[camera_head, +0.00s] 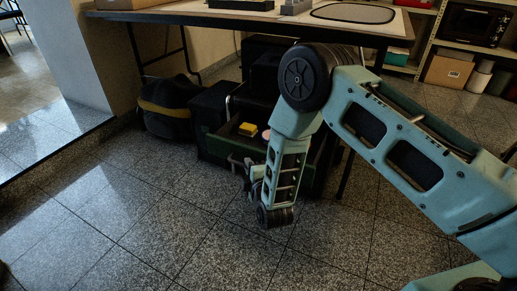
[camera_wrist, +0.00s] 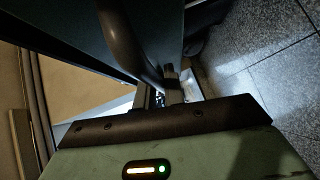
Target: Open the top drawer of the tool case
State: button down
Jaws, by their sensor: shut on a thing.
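The dark tool case (camera_head: 262,84) stands on the floor under the table. A drawer (camera_head: 222,142) with a dark green front edge sticks out from it, open at the top, with a yellow block (camera_head: 247,129) and a small pinkish thing (camera_head: 266,134) showing inside. My gripper (camera_head: 250,170) is at the drawer's front, shut on the drawer handle. In the wrist view my gripper (camera_wrist: 164,92) is close to a dark curved bar (camera_wrist: 124,42), which looks like the handle. The exact contact is dark and partly hidden. My forearm hides the drawer's right part.
A table (camera_head: 240,19) stands above the case, with a dark leg right of it. A black round bag with a yellow band (camera_head: 166,108) lies on the left. Shelves (camera_head: 470,45) stand at the back right. The tiled floor in front is clear.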

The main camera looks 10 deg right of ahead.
jog(key=shift+s+a+p, duration=0.25)
jog(key=shift+s+a, duration=0.35)
jog(key=shift+s, duration=0.3)
jog(key=shift+s+a+p, duration=0.2)
jog(key=shift+s+a, duration=0.4)
jog(key=shift+s, duration=0.25)
jog(key=c, duration=1.8)
grip_release()
jog(key=shift+o, duration=0.2)
jog(key=p+v, duration=0.5)
jog(key=v, duration=1.2)
jog(key=shift+s+p, duration=0.2)
jog(key=shift+p, duration=0.1)
jog(key=shift+r, duration=0.1)
